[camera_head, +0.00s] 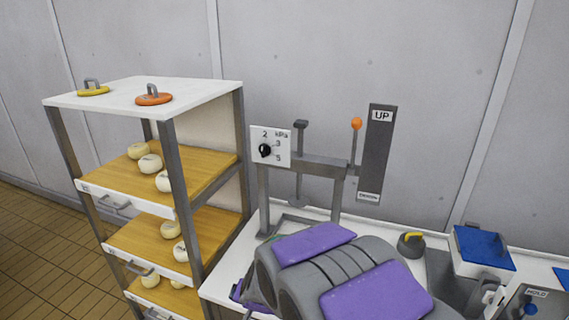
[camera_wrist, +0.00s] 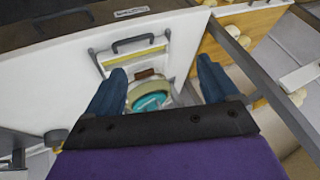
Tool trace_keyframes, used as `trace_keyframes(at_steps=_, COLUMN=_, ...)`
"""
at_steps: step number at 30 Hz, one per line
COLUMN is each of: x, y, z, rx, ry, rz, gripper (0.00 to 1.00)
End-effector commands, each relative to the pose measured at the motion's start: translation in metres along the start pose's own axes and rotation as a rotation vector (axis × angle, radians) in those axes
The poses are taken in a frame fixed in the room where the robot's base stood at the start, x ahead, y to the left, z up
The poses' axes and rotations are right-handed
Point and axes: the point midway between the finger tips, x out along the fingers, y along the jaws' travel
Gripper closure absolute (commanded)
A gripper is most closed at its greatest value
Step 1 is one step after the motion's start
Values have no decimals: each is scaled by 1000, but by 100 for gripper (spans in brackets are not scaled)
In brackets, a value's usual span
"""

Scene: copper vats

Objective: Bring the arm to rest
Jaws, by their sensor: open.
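My arm is purple and grey and fills the lower middle of the head view, folded in front of the white counter (camera_head: 215,287). My gripper (camera_wrist: 161,68) shows in the wrist view as two blue fingers spread wide apart. It is open, and I see nothing held between the fingers. Beyond and between the fingers is a round teal disc (camera_wrist: 150,102) with a pale rim, at a white framed unit with a dark handle (camera_wrist: 139,42). I cannot tell the distance to it. The gripper's fingers cannot be made out in the head view.
A rack (camera_head: 205,100) with wooden shelves of pale cheeses stands left, with a yellow lid (camera_head: 93,90) and an orange lid (camera_head: 153,97) on top. Behind my arm are a kPa dial (camera_head: 270,147) and an orange-knobbed lever (camera_head: 356,125). A blue-topped box (camera_head: 484,250) is right.

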Motion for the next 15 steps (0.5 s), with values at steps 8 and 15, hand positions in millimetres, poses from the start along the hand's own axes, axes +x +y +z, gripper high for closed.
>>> trace_keyframes(at_steps=8, x=-94, y=52, z=33, rx=-88, ry=-206, rz=16, gripper=13)
trace_keyframes(at_steps=15, x=-175, y=114, z=82, rx=-154, ry=-380, rz=100, gripper=13)
